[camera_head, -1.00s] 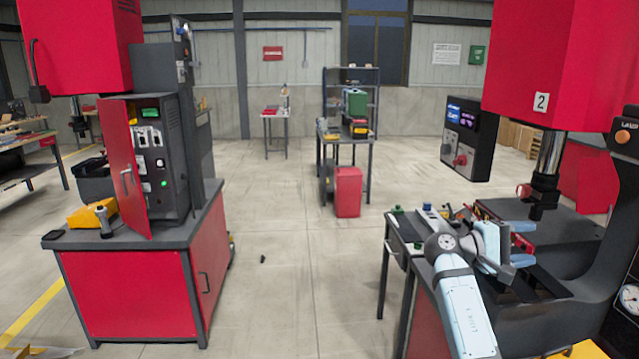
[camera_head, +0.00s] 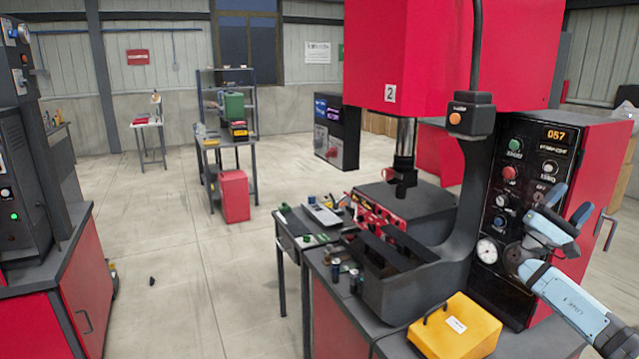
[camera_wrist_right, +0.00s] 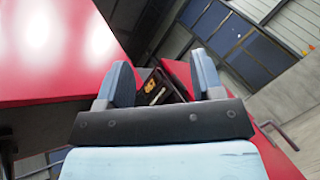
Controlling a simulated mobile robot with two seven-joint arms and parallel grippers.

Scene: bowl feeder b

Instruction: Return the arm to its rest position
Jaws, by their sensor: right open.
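My right arm, light blue, comes in from the lower right of the head view. Its gripper (camera_head: 566,207) is raised in front of the right part of the press's control panel (camera_head: 520,170). In the right wrist view the two blue fingers (camera_wrist_right: 162,80) stand apart with nothing between them. Behind them are red machine housing (camera_wrist_right: 60,50) and part of a dark panel. My left gripper is not in view.
The red press (camera_head: 430,55) with its black column stands close beside the arm. A yellow box (camera_head: 456,330) lies on the bench front. Dark cans (camera_head: 336,270) and a black bin (camera_head: 395,265) are left of it. Open floor (camera_head: 190,290) lies left.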

